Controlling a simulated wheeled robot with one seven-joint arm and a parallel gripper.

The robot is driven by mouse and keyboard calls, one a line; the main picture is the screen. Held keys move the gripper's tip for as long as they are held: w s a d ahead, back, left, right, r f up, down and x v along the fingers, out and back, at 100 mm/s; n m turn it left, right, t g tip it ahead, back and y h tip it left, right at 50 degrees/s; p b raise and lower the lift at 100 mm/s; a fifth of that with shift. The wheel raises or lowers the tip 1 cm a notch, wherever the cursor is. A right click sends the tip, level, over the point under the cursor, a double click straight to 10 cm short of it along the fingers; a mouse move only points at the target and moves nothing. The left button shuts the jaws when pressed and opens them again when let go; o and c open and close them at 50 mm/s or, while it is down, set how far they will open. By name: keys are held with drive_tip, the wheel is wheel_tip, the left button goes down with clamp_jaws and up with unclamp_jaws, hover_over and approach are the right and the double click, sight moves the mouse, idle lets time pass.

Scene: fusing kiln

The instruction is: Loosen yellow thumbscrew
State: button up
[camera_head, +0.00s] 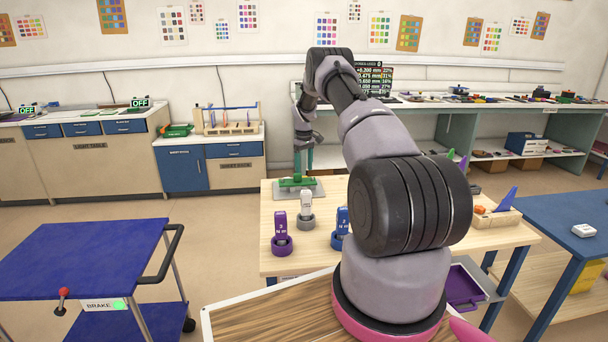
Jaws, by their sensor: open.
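I cannot make out a yellow thumbscrew in the head view; it may be hidden or too small to tell. My gripper (304,164) points down over the back left of the wooden worktable (330,257), its teal fingers apart and nothing visible between them. Just below the fingers, a green piece (296,182) sits on a grey plate (316,190). I cannot tell whether the fingertips touch the green piece. My own arm covers much of the table's middle and right.
A purple tool (281,239), a white tool (306,213) and a blue tool (341,226) stand upright in holders on the worktable's front left. A wooden tray (496,219) lies at its right. A blue cart (82,258) stands at the left with floor between.

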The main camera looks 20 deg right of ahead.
wheel_tip(320, 180, up, 7)
drive_tip(key=shift+r, duration=0.1)
drive_tip(key=shift+c, duration=1.4)
drive_tip(key=f+m, duration=0.3)
drive_tip(key=m, duration=0.1)
drive_tip(key=f+m, duration=0.4)
drive_tip(key=m, duration=0.1)
drive_tip(key=f+m, duration=0.3)
drive_tip(key=m, duration=0.2)
drive_tip(key=shift+d+f, duration=0.25)
drive_tip(key=shift+f, duration=0.1)
clamp_jaws()
